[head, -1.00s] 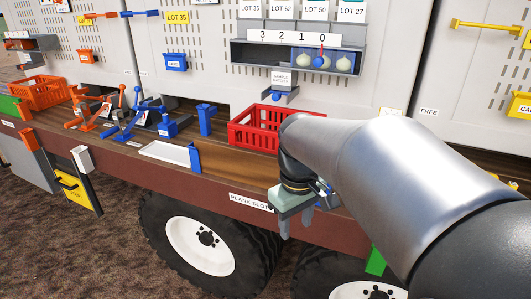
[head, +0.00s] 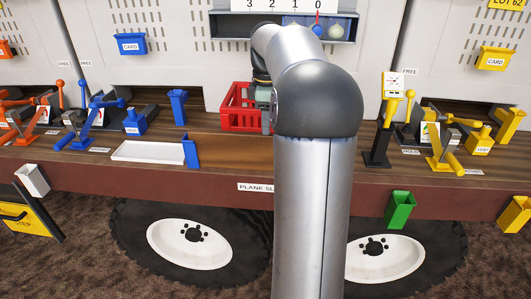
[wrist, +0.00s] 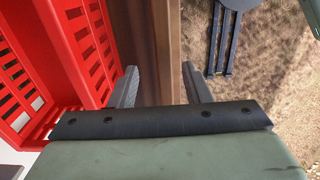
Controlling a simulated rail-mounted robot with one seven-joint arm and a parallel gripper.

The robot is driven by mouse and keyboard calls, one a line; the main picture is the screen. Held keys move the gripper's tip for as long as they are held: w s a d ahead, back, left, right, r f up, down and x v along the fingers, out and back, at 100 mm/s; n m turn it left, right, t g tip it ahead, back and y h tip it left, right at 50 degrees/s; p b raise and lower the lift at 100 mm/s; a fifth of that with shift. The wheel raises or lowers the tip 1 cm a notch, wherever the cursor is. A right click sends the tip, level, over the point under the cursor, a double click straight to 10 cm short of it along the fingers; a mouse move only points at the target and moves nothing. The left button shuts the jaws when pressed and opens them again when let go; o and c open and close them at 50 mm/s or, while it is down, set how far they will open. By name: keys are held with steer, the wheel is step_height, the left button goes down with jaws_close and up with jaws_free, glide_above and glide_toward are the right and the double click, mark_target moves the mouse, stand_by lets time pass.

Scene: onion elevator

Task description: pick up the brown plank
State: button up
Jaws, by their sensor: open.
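The brown plank (head: 235,152) stands along the front of the wooden deck, with a blue bracket (head: 191,150) at its left end. My arm hides its right part in the head view. In the wrist view a brown strip that looks like the plank (wrist: 174,40) runs between my fingers. My gripper (wrist: 160,74) is open, with one finger on the crate side and one on the ground side. I cannot tell whether either finger touches the plank. In the head view only part of my gripper (head: 267,103) shows beside the arm; its fingertips are hidden.
A red crate (head: 238,108) stands close behind, left of my fingers in the wrist view (wrist: 72,45). A white tray (head: 148,151) lies to the left. A blue post (head: 178,107) and a black-and-yellow stand (head: 380,135) rise from the deck.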

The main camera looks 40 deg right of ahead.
step_height(320, 180, down, 4)
steer(key=shift+f, duration=0.1)
steer(key=p, duration=0.1)
glide_above(265, 169)
steer(key=f, duration=0.4)
steer(key=shift+w+d, duration=0.3)
steer(key=shift+w, duration=0.05)
steer(key=shift+f, duration=0.6)
steer(key=shift+r, duration=0.1)
jaws_close()
